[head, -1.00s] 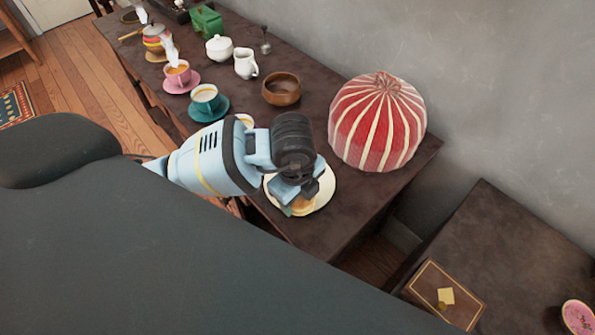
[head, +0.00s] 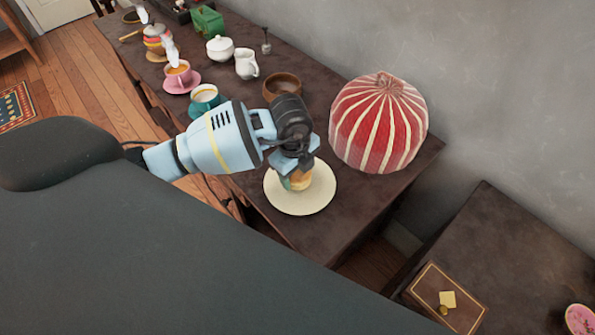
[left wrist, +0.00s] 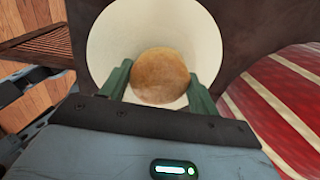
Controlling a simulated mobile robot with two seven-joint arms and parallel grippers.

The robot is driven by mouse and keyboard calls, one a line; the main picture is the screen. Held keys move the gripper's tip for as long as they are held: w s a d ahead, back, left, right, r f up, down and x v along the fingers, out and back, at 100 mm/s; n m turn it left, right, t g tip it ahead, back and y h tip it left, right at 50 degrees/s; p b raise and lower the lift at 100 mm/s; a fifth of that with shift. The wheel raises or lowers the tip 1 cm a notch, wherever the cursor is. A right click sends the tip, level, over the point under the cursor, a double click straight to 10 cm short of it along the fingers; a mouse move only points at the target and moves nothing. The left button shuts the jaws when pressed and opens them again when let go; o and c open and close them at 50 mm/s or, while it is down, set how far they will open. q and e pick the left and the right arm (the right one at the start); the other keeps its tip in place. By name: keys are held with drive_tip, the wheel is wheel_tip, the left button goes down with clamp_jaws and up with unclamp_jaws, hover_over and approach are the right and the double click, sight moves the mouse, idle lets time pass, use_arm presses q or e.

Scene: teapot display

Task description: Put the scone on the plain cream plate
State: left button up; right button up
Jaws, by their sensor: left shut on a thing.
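The scone (head: 299,180) is round and golden brown. My left gripper (head: 290,180) is shut on it, with one green finger on each side of the scone (left wrist: 160,76) in the left wrist view. The plain cream plate (head: 302,204) lies near the front edge of the dark table, and it also shows in the left wrist view (left wrist: 112,42). The scone is over the back part of the plate in the head view. I cannot tell how large the gap between them is. My right gripper is not in view.
A red and cream striped dome (head: 379,122) stands right of the plate. A brown wooden bowl (head: 282,85), a teal cup (head: 204,97), a pink cup (head: 178,73), a white jug (head: 246,63) and a white lidded pot (head: 219,48) stand farther along the table.

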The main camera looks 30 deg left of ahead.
use_arm(q)
drive_tip(key=shift+f, duration=0.25)
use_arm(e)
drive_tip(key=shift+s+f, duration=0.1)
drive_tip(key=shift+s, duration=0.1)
use_arm(q)
drive_tip(key=shift+f, duration=0.15)
drive_tip(key=o, duration=0.9)
drive_tip(key=shift+o, duration=0.4)
drive_tip(key=shift+r, duration=0.35)
drive_tip(key=r, duration=0.3)
drive_tip(key=r+p, duration=0.1)
drive_tip(key=r, duration=0.6)
drive_tip(key=shift+s+a, duration=0.1)
drive_tip(key=shift+s, duration=0.3)
drive_tip(key=shift+s+r, duration=0.1)
drive_tip(key=shift+r, duration=0.7)
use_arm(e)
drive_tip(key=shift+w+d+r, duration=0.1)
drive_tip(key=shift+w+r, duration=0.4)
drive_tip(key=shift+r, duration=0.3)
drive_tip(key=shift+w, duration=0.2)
